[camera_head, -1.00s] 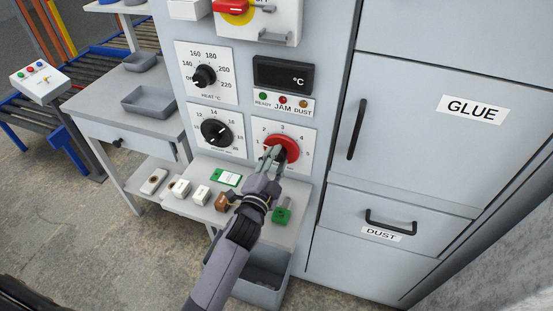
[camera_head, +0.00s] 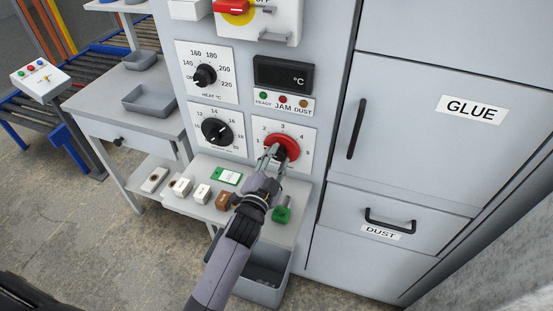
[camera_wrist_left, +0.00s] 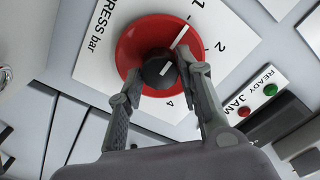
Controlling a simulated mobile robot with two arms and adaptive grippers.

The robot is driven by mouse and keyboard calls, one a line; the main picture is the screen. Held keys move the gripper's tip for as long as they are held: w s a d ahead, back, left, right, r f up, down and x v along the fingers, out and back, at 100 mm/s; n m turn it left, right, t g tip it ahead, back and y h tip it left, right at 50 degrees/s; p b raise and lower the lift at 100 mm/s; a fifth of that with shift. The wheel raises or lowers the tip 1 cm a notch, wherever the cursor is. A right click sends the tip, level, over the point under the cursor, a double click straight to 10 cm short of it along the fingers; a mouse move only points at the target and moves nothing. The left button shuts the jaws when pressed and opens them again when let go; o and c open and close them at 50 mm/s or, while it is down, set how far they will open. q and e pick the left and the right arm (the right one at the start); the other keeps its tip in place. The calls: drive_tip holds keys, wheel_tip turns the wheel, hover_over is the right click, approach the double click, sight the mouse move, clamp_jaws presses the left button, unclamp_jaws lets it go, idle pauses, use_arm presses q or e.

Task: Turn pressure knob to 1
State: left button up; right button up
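The pressure knob (camera_head: 294,146) is a red disc with a black centre grip on a white dial plate on the machine front. In the left wrist view the red disc (camera_wrist_left: 128,45) shows with its black grip (camera_wrist_left: 158,68). Its white line points close to the 1, slightly toward the 2. My left gripper (camera_head: 272,153) is at the knob, partly covering it. In the left wrist view its fingers (camera_wrist_left: 164,76) stand apart on either side of the black grip, with red showing between the left finger and the grip. Contact on the right side is unclear. My right gripper is not in view.
A second black dial (camera_head: 216,132) is left of the knob, with the heat dial (camera_head: 204,76) above it. A display (camera_head: 283,75) and indicator lamps sit above the knob. Below, a shelf (camera_head: 240,204) holds small blocks. The GLUE cabinet door (camera_head: 430,140) is at right.

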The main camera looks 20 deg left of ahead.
use_arm(q)
drive_tip(key=o, duration=0.4)
drive_tip(key=shift+s, duration=0.1)
drive_tip(key=s, duration=1.2)
drive_tip(key=shift+a, duration=0.2)
drive_tip(key=shift+w, duration=0.1)
